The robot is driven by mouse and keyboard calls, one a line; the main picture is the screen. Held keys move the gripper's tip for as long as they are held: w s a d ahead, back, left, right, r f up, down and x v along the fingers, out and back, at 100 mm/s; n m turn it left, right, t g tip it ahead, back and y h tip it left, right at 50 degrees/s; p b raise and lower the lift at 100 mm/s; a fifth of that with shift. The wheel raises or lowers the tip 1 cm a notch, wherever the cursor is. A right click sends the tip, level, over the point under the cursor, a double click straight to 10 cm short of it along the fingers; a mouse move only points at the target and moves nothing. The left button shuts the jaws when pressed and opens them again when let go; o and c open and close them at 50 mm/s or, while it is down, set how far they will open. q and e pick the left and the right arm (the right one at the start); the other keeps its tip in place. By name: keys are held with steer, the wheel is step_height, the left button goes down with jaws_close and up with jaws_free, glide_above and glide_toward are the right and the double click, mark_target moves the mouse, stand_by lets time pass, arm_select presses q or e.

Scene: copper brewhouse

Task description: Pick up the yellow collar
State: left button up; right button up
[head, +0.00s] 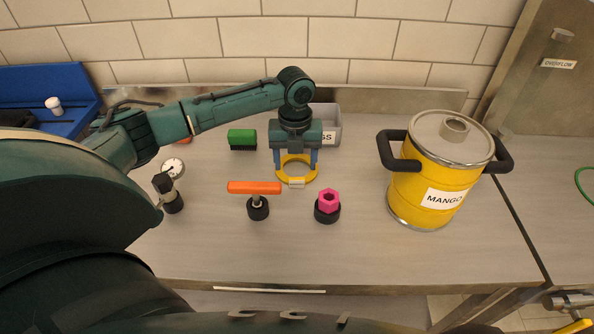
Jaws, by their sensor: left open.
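The yellow collar (312,172) is a flat ring with a pale block at its front, on the metal table near the middle of the head view. My left gripper (295,166) points down over it, its blue fingers apart at the left and right of the ring. I cannot tell whether the fingers touch the collar. The far part of the ring is partly hidden by the gripper. My right gripper is not in view.
A T-handled orange valve (254,187) and a pink nut on a black base (328,202) stand in front. A gauge (172,168) is left. A green block (242,138) and grey bin (329,120) are behind. A yellow MANGO pot (408,196) stands right.

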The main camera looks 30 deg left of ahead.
mark_target(297, 180)
arm_select(q)
steer(key=f, duration=0.5)
steer(key=shift+d+f, duration=0.2)
steer(key=shift+f, duration=0.15)
steer(key=c, duration=1)
